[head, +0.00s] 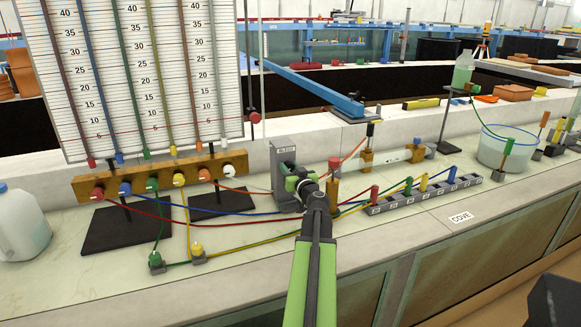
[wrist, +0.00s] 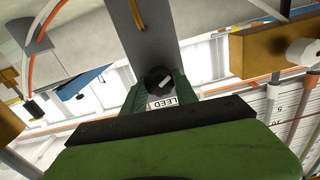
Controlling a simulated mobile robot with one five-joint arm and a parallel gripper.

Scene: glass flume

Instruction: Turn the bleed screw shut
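The bleed screw shows in the wrist view as a round black knob (wrist: 158,80) with a white pointer mark, set on a grey upright plate (wrist: 150,45). A white label (wrist: 166,102), partly hidden and ending in "LEED", is beside it. In the head view the grey bracket (head: 283,157) carries the label "BLEED", and my arm hides the knob. My gripper (head: 292,178) is in front of this bracket. In the wrist view its green fingers (wrist: 158,88) stand apart, one on each side of the knob. I cannot tell whether they touch it.
A wooden manifold (head: 160,177) with coloured knobs and tubes stands left of the bracket. A wooden block (head: 333,187) with a red top is close on the right. Coloured tubes cross the bench around my gripper. The bench front (head: 400,235) is clear.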

